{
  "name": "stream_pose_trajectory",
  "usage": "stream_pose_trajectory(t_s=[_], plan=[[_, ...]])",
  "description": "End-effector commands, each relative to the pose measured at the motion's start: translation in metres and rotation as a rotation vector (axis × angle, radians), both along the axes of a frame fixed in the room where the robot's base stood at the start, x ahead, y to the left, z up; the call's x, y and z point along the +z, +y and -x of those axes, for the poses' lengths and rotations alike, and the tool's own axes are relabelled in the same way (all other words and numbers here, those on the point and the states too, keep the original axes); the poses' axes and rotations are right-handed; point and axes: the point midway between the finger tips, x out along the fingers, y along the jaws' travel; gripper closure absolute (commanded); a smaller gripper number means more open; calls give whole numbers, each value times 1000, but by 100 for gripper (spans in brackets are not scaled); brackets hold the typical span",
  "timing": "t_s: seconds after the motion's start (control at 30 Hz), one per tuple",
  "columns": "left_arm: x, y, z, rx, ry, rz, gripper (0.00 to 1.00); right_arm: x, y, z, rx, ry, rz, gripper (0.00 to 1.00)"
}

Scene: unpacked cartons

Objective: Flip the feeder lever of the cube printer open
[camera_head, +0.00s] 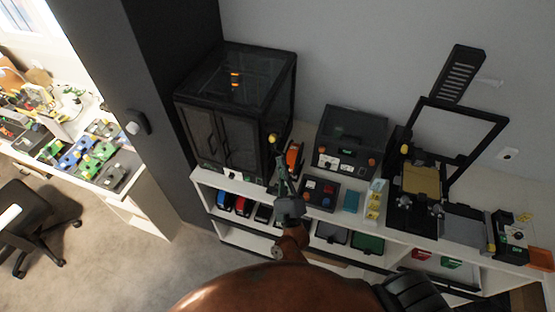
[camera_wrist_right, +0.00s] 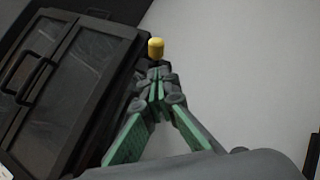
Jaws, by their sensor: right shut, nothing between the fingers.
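The cube printer (camera_head: 228,140) is a black enclosed cabinet with two glazed front doors, on the white shelf at the back. Its doors and handles fill the left of the right wrist view (camera_wrist_right: 70,85). A small yellow knob (camera_wrist_right: 156,48), which looks like the feeder lever's end, shows just beyond the fingertips; in the head view it is at the printer's right side (camera_head: 272,137). My right gripper (camera_wrist_right: 157,88), with green fingers, is shut and empty beside the printer's right side (camera_head: 278,160). Its fingers hide the lever's lower part; I cannot tell whether they touch it. My left gripper is not in view.
An orange spool (camera_head: 293,157) stands close to the right of my gripper. A smaller dark box machine (camera_head: 352,140) and an open-frame printer (camera_head: 420,180) stand further right. A grey column (camera_head: 165,90) is left of the printer.

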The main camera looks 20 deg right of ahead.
Motion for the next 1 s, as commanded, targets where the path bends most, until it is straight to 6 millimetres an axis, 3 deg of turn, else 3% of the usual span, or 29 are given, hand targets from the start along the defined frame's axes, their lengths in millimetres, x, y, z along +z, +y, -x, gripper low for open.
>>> stream_pose_trajectory(t_s=[0.03, 0.2, 0.4, 0.6, 1.0], plan=[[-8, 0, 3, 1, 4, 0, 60, -9, 3, 14, -1, 3, -1, 100], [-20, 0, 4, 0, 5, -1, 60, -18, 15, 48, 5, 3, -3, 100], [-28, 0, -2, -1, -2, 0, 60, -25, 25, 77, 8, 2, 1, 100], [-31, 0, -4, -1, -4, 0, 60, -26, 27, 89, 7, 1, -1, 100], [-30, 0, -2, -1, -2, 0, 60, -26, 27, 90, 4, 0, -1, 100]])
